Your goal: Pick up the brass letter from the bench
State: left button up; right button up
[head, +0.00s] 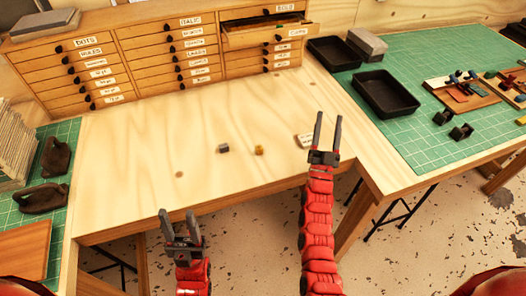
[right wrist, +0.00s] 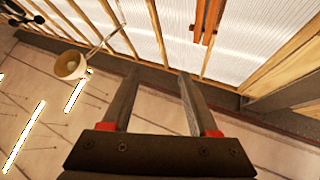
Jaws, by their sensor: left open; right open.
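The brass letter (head: 259,150) is a small gold-coloured block lying on the bare wood of the bench (head: 130,135), near the middle. My right gripper (head: 328,114) is open and empty, to the right of the brass letter and apart from it, with its fingers pointing up in the picture. In the right wrist view its two fingers (right wrist: 155,90) stand apart with nothing between them. My left gripper (head: 177,213) is open and empty at the front edge of the bench, to the left of and nearer than the letter.
A small grey block (head: 223,148) lies just left of the brass letter. A drawer cabinet (head: 150,62) stands behind, one top drawer (head: 268,35) pulled out. Black trays (head: 386,94) sit on the right-hand green mat (head: 400,135).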

jog(key=w+a+n+g+y, duration=0.1)
jog(key=w+a+g+y, duration=0.2)
jog(key=w, duration=0.5)
jog(key=w+a+g+y, duration=0.2)
jog(key=w+a+y, duration=0.15)
jog(key=w, duration=0.55)
jog(key=w+a+r+n+g+y, duration=0.2)
jog(key=w+a+n+g+y, duration=0.15)
jog(key=a, duration=0.45)
jog(key=a+n+g+y, duration=0.1)
jog(key=a+g, duration=0.3)
jog(key=n+g+h+p, duration=0.3)
jog(key=n+g+h, duration=0.15)
jog(key=g, duration=0.65)
send_over(259, 147)
jog(key=shift+n, duration=0.4)
jog(key=f, duration=0.9)
jog(key=shift+s+d, duration=0.1)
jog(key=shift+s, duration=0.3)
jog(key=f+p, duration=0.2)
jog(key=f, duration=0.2)
jog(key=shift+w+f+p, duration=0.2)
jog(key=shift+w+p, duration=0.05)
jog(key=shift+p, duration=0.15)
jog(key=shift+w+f, duration=0.1)
jog(key=shift+f, duration=0.45)
grip_shut()
